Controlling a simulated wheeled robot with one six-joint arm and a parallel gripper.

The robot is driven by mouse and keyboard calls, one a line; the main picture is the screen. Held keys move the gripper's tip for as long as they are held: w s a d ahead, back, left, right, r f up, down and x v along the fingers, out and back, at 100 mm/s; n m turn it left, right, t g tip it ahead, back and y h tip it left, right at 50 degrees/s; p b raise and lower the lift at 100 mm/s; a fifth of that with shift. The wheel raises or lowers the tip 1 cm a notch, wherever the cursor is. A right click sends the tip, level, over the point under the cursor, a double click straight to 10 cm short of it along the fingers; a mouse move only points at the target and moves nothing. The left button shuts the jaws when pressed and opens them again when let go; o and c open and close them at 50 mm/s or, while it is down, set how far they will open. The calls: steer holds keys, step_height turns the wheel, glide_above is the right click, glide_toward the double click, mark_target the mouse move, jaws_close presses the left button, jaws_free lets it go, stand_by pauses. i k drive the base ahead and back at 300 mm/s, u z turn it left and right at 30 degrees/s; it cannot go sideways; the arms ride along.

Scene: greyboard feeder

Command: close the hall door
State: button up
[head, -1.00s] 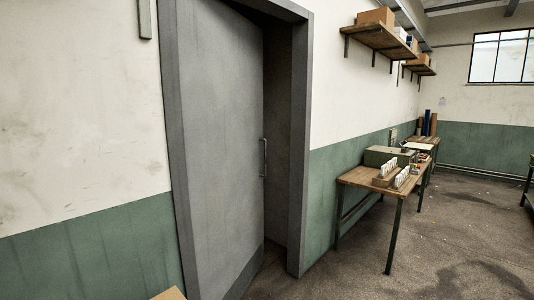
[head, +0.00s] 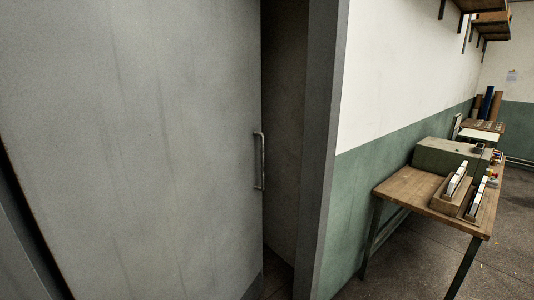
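The hall door (head: 150,150) is a plain grey panel that fills the left half of the head view. It stands ajar, with a dark gap between its right edge and the right side of the grey frame (head: 322,150). A vertical metal handle (head: 260,160) is on the door near its right edge. The door's left edge meets the frame at the lower left. Nothing touches the door or the handle in view. My gripper is not in view.
A wooden workbench (head: 408,188) with a green-grey box (head: 440,158) and racks of white pieces stands right of the doorway along the wall. Shelves (head: 490,22) hang above. The floor (head: 405,270) by the bench is bare.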

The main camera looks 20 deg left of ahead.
mark_target(132, 139)
steer(key=u, duration=1.1)
steer(key=i, duration=1.75)
steer(key=u, duration=0.05)
